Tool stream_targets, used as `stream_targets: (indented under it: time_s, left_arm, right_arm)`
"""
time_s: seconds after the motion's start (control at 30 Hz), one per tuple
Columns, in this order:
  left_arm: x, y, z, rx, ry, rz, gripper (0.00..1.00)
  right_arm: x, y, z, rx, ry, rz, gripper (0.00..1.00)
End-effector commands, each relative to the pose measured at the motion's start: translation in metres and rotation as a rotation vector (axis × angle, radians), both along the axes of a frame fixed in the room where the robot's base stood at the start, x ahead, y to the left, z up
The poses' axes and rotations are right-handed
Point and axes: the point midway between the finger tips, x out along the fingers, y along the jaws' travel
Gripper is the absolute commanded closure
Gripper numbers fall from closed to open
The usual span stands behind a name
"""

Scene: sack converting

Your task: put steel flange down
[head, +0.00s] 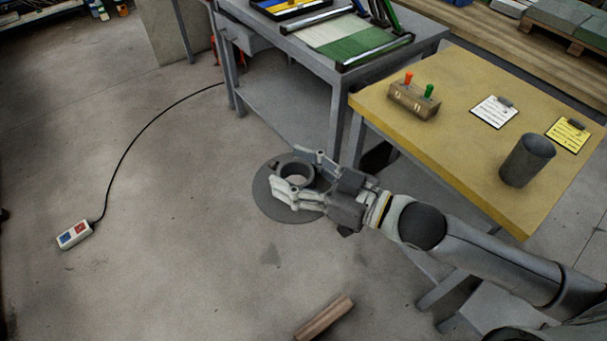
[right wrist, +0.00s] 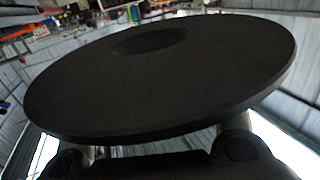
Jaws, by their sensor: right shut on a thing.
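The steel flange (head: 267,205) is a dark grey round plate with a raised ring at its middle. My right gripper (head: 291,172) is shut on it, with its fingers on either side of the ring. In the head view the flange shows against the bare floor, left of the yellow-topped table (head: 455,135); its height is hard to judge. In the right wrist view the plate (right wrist: 160,85) fills most of the picture and hides the fingertips. My left gripper is not in view.
The yellow table holds a switch box (head: 414,101), two clipboards (head: 494,111) and a dark cup (head: 527,160), with clear room between them. A grey bench (head: 290,95) stands behind. A cabled pendant (head: 75,234) and a wooden piece (head: 324,318) lie on the floor.

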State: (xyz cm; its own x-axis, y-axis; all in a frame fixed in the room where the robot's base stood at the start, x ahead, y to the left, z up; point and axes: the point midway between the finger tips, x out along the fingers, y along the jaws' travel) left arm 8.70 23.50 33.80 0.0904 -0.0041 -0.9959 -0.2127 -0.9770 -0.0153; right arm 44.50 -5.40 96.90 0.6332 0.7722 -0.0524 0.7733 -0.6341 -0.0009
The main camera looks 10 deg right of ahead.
Motion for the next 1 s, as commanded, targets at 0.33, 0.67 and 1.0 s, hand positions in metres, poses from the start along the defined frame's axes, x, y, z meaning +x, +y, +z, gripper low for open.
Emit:
stream_targets:
  time_s: [0.33,0.67,1.0]
  left_arm:
    - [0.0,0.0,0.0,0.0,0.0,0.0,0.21]
    - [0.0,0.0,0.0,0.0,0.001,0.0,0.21]
    - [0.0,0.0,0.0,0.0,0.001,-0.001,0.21]
  right_arm:
    - [0.006,0.015,0.01,0.008,-0.014,0.09,1.0]
    - [0.011,0.027,0.014,0.01,-0.014,0.161,1.0]
    - [0.015,0.034,0.015,0.008,-0.011,0.209,1.0]
